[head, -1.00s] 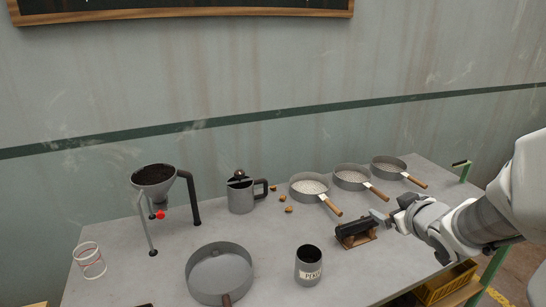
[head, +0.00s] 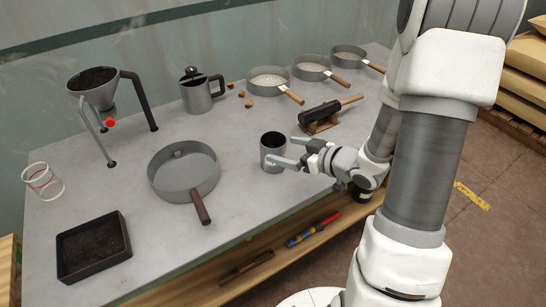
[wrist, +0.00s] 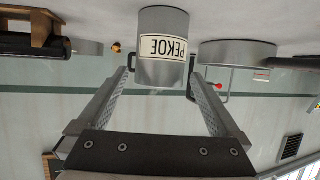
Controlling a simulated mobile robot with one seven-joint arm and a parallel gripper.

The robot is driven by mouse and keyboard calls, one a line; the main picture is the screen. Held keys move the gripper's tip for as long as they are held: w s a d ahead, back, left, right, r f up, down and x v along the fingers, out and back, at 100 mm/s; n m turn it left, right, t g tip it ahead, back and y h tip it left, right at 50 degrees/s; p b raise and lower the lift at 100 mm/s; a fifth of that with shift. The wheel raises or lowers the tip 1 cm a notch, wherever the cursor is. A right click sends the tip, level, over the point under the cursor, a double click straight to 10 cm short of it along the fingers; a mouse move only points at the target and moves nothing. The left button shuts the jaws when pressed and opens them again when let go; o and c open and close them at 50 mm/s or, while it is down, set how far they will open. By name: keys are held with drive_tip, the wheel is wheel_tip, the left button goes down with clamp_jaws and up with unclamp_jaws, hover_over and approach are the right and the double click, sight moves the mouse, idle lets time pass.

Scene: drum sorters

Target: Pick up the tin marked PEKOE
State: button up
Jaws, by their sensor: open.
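The tin (head: 272,148) is a grey open-topped cylinder standing on the grey table near its front edge. In the wrist view the PEKOE tin (wrist: 163,47) appears upside down, its pale label facing the camera. My gripper (head: 284,151) is open, its two fingers pointing at the tin from the right. In the wrist view my gripper (wrist: 162,80) has one finger to each side of the tin's line, with the tin's rim end at about the fingertips. I cannot tell whether either finger touches it.
A grey pan (head: 184,172) with a wooden handle lies left of the tin. A dark roller on a wooden stand (head: 322,116) is behind my gripper. A jug (head: 201,92), a funnel stand (head: 97,88), a black tray (head: 93,247) and several sieves stand on the table (head: 240,215).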

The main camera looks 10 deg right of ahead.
sight(265, 137)
drive_tip(key=x, duration=0.4)
drive_tip(key=b+x, duration=0.1)
drive_tip(key=x, duration=0.3)
drive_tip(key=shift+w+a+r, duration=0.15)
drive_tip(key=shift+w+a, duration=0.05)
drive_tip(key=shift+w, duration=0.1)
drive_tip(key=c, duration=1.2)
drive_tip(key=shift+r, duration=0.15)
drive_tip(key=shift+r, duration=1)
drive_tip(key=s+d+r+p, duration=0.2)
drive_tip(key=d+r+p, duration=0.2)
drive_tip(key=d+r, duration=0.4)
drive_tip(key=shift+s+d+r+p, duration=0.25)
drive_tip(key=shift+d+r+p, duration=0.1)
drive_tip(key=shift+d, duration=1.35)
